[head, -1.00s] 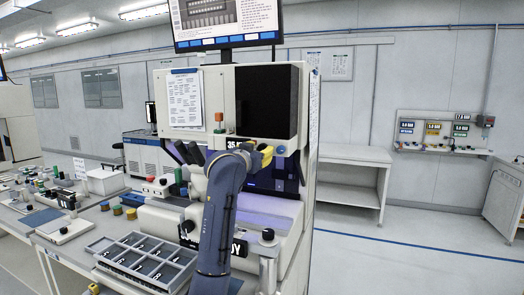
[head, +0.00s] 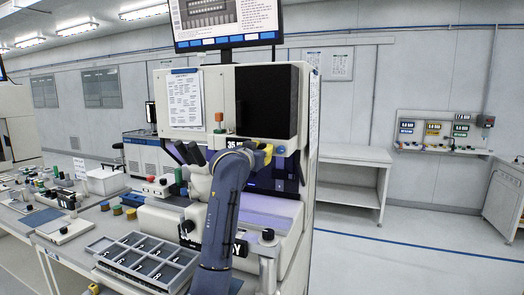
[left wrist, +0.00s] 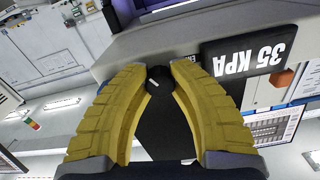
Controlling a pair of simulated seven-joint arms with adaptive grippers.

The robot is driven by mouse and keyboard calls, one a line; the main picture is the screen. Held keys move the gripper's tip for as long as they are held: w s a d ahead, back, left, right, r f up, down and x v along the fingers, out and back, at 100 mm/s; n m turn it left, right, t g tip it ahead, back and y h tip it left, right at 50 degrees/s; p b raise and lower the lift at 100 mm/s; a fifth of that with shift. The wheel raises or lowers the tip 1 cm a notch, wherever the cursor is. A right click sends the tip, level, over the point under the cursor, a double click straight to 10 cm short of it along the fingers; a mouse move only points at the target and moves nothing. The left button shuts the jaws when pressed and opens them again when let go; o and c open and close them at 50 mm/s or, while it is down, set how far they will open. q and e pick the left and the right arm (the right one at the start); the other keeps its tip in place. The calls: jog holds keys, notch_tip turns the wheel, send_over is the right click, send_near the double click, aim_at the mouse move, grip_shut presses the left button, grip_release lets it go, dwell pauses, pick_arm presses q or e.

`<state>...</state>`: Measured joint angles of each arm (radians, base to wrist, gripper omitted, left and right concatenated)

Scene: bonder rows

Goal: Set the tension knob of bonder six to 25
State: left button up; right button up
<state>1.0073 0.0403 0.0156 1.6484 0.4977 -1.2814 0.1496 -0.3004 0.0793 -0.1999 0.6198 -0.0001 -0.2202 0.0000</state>
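My left gripper (head: 266,153) is at the upper front of the bonder (head: 216,90), its yellow fingertips beside a blue round part (head: 281,150). In the left wrist view, the yellow fingers (left wrist: 160,76) close in on both sides of a dark knob (left wrist: 158,90) with a short white mark, and appear shut on it. A black label (left wrist: 246,55) reading "35 KPA" shows upside down beside them. In the head view this label (head: 231,143) is partly covered by my arm. The bonder's number and any tension scale are not readable. My right gripper is out of view.
A compartment tray (head: 140,262) sits on the bench at the bonder's front left. A monitor (head: 227,22) is above the bonder. Small colored caps (head: 117,210) and a white box (head: 104,181) lie to the left. Open floor lies at right, before a shelf bench (head: 352,155).

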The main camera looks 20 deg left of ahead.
pick_arm(q)
grip_shut()
jog(key=shift+f+n, duration=0.1)
jog(key=shift+n, duration=0.2)
jog(key=n, duration=0.4)
jog(key=shift+d+n, duration=0.15)
jog(key=shift+n, duration=0.25)
jog(key=n, duration=0.6)
jog(key=shift+f, duration=0.1)
jog(key=shift+n, duration=0.3)
jog(key=o, duration=0.7)
grip_release()
jog(key=shift+o, duration=0.2)
jog(key=shift+r, duration=0.2)
